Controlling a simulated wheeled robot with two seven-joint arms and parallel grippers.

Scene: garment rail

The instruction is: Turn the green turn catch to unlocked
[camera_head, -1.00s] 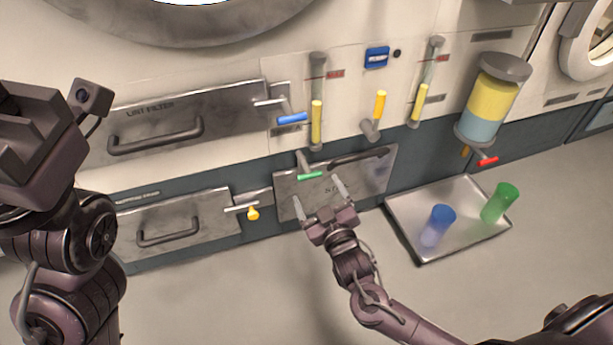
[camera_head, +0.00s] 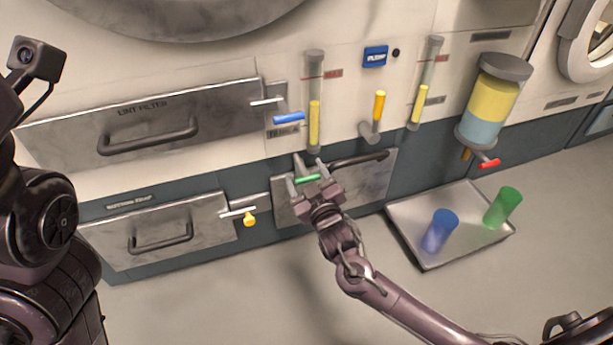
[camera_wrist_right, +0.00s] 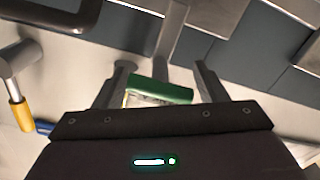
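The green turn catch (camera_head: 309,179) sits at the upper left of a small metal panel (camera_head: 372,184) low on the machine front. Its green handle lies roughly level in the head view. My right gripper (camera_head: 306,174) is open, with its fingers on either side of the green handle. In the right wrist view the green handle (camera_wrist_right: 160,91) shows between the two spread fingertips (camera_wrist_right: 160,72); whether they touch it I cannot tell. Only part of my left arm shows at the left edge of the head view, and its fingers are out of frame.
A blue-handled catch (camera_head: 289,118) and a yellow-knobbed catch (camera_head: 248,217) sit beside the drawers to the left. A black bar handle (camera_head: 358,159) is just right of the green catch. A tray (camera_head: 452,262) with blue and green cups lies at right.

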